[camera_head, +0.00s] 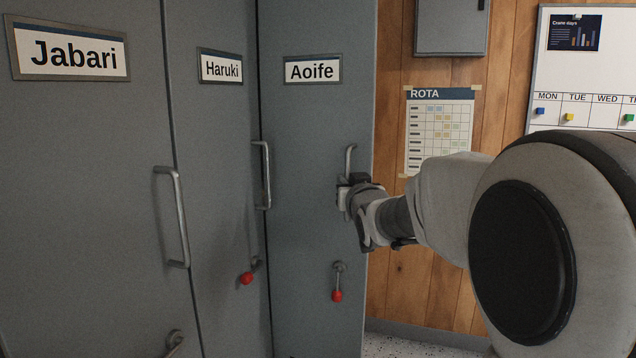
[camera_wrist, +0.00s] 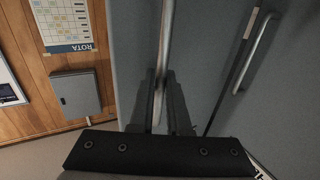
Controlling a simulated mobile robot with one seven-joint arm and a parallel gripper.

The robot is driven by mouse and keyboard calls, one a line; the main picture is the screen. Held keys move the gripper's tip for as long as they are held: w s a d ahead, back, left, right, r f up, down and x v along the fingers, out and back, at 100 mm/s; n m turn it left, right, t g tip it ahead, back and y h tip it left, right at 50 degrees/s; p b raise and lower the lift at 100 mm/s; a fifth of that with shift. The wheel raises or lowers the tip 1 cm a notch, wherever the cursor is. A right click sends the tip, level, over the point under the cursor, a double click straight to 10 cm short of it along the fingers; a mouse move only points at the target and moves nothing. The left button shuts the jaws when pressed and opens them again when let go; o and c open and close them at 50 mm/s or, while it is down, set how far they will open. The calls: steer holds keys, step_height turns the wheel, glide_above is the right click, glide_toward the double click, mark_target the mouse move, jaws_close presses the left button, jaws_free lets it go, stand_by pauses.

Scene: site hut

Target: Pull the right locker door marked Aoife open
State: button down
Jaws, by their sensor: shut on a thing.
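The grey locker door marked Aoife (camera_head: 310,120) is the right one of the row. Its face stands at a different angle from the Haruki door and looks swung partly out; no locker inside shows. Its upright metal bar handle (camera_head: 349,158) is near the right edge, and the handle also shows in the wrist view (camera_wrist: 166,40). My gripper (camera_head: 346,183) is shut on this handle, hiding its lower part. In the wrist view the dark fingers of my gripper (camera_wrist: 161,100) stand on either side of the bar.
The Haruki door (camera_head: 215,140), with its own handle (camera_head: 265,175), and the Jabari door (camera_head: 80,180) are to the left. A red-tipped latch (camera_head: 337,290) hangs below the Aoife handle. A wooden wall with a rota sheet (camera_head: 440,130) and grey box (camera_head: 450,25) is right.

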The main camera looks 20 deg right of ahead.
steer(key=shift+a+r, duration=0.25)
steer(key=shift+a, duration=0.1)
steer(key=c, duration=1)
jaws_free()
steer(key=shift+w+a, duration=0.1)
steer(key=shift+o, duration=0.6)
steer(key=shift+d+f, duration=0.2)
steer(key=shift+d, duration=0.1)
